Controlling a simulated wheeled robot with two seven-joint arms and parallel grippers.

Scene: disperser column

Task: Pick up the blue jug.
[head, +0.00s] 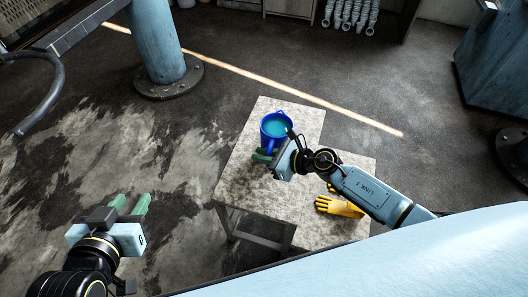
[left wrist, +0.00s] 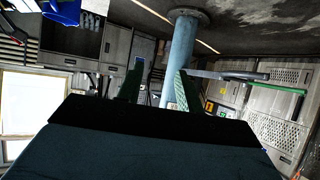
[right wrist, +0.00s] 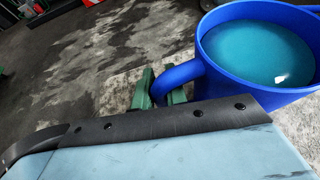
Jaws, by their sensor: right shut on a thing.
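The blue jug (head: 283,123) stands upright at the far part of a small grey table (head: 245,178), with teal liquid inside. It also shows large in the right wrist view (right wrist: 213,78), its handle reaching left. My right gripper (head: 266,155) is at the jug's near side; its green fingers (right wrist: 160,92) are shut on the jug's handle. My left gripper (head: 130,204) is away from the table, over the floor at the lower left. Its two green fingers are apart with nothing between them, as the left wrist view (left wrist: 155,90) also shows.
Yellow gloves (head: 338,206) lie on the table's right part, near my right forearm. A blue pillar (head: 158,45) with a bolted base stands at the back left. A blue cabinet (head: 492,70) stands at the right. The floor left of the table is clear.

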